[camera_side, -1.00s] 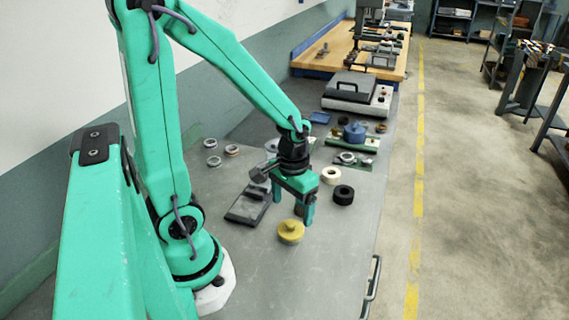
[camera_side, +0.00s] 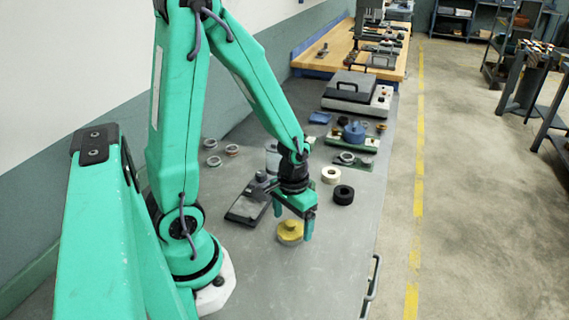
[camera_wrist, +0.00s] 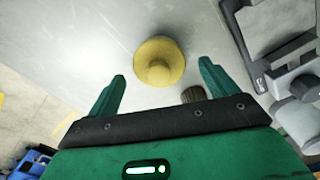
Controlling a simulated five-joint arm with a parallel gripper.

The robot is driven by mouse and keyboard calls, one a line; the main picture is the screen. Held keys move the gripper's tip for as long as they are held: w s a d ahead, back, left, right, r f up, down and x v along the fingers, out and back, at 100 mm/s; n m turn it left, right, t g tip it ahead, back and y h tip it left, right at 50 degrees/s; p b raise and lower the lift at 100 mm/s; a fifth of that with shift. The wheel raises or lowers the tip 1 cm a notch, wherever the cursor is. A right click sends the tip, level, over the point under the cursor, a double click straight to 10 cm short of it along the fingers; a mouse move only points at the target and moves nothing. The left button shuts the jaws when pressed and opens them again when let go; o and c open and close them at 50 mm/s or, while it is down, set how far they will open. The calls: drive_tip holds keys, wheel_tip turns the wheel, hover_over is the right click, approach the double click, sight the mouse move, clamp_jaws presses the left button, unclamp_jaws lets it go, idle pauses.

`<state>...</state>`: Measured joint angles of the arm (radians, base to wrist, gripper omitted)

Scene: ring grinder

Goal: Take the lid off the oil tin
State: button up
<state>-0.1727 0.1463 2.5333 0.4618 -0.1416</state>
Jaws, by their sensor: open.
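A yellow round tin with a stepped top and a small central knob (camera_side: 289,236) stands upright on the grey bench, partly hidden by my gripper in the side view. I take it for the oil tin with its lid on. In the wrist view the tin (camera_wrist: 158,60) lies ahead of and between the finger lines, seen from above. My gripper (camera_side: 293,221) is open and empty, pointing down over the tin. Its green fingers also show in the wrist view (camera_wrist: 161,73), with no clear contact on the tin.
A dark flat fixture (camera_side: 246,206) lies left of the tin. A brown ribbed piece (camera_wrist: 193,94) sits near one finger in the wrist view. The bench in front is clear.

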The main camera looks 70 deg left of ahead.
sight(293, 222)
drive_tip(key=shift+f, duration=0.2)
idle(0.4)
drive_tip(key=c, duration=1.1)
drive_tip(key=shift+o, duration=0.2)
drive_tip(key=shift+r, duration=0.2)
drive_tip(key=shift+r, duration=1.85)
drive_tip(key=s+d+r, duration=0.4)
drive_tip(key=d+r, duration=0.3)
drive_tip(key=d, duration=0.4)
drive_tip(key=shift+s, duration=0.1)
